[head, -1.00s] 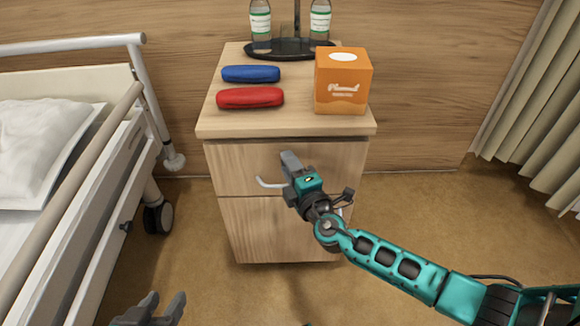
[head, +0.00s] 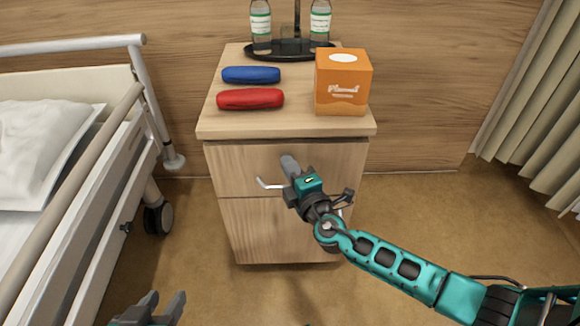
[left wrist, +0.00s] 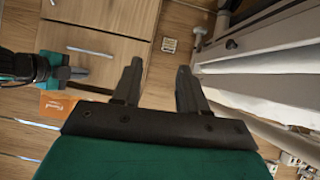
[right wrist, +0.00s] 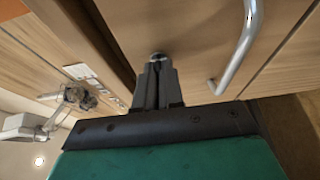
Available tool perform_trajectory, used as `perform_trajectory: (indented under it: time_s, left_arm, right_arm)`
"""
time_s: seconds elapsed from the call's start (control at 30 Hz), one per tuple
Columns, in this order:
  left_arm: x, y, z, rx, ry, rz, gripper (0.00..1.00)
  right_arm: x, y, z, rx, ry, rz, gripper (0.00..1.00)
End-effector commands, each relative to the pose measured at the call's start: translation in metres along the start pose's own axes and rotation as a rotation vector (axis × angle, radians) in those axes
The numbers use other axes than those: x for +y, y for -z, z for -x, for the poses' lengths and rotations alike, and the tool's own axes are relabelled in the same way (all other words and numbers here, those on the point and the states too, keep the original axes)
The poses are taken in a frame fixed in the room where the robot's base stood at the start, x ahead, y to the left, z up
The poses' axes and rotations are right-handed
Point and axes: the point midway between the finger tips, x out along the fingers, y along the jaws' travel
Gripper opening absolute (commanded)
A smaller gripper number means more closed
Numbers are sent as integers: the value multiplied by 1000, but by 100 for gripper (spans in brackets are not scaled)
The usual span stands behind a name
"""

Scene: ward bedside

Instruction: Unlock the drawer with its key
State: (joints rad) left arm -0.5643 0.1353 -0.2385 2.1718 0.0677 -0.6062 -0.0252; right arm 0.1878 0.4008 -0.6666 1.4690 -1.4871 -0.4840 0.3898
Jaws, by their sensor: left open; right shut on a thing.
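The bedside cabinet's upper drawer (head: 235,160) is closed, with a silver bar handle (head: 268,185) that also shows in the right wrist view (right wrist: 240,50). My right gripper (head: 289,164) is at the drawer front, its fingers pointing at it. In the right wrist view its fingers (right wrist: 158,72) are shut, with their tips at a small round metal lock (right wrist: 157,56). The key between them is hidden, so I cannot see how far it sits in the lock. My left gripper (head: 160,308) is open and empty, low at the bottom left, away from the cabinet.
On the cabinet top (head: 225,127) are a blue case (head: 250,74), a red case (head: 250,98), an orange box (head: 342,85) and two bottles on a dark tray (head: 272,50). The bed (head: 85,220) stands to the left. Floor is clear between bed and cabinet.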

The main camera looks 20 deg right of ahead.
Motion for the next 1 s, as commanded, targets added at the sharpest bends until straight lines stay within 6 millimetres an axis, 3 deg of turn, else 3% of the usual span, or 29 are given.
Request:
perform_trajectory:
  time_s: [0.27,0.73,1.0]
  left_arm:
    - [-1,15,9,12,8,1,43]
    - [-14,31,38,-9,48,-10,43]
    - [-11,60,59,-13,45,-15,43]
  right_arm:
    - [5,0,0,-2,40,90,0]
    - [11,0,0,-2,199,470,0]
    - [11,2,-1,-2,297,706,0]
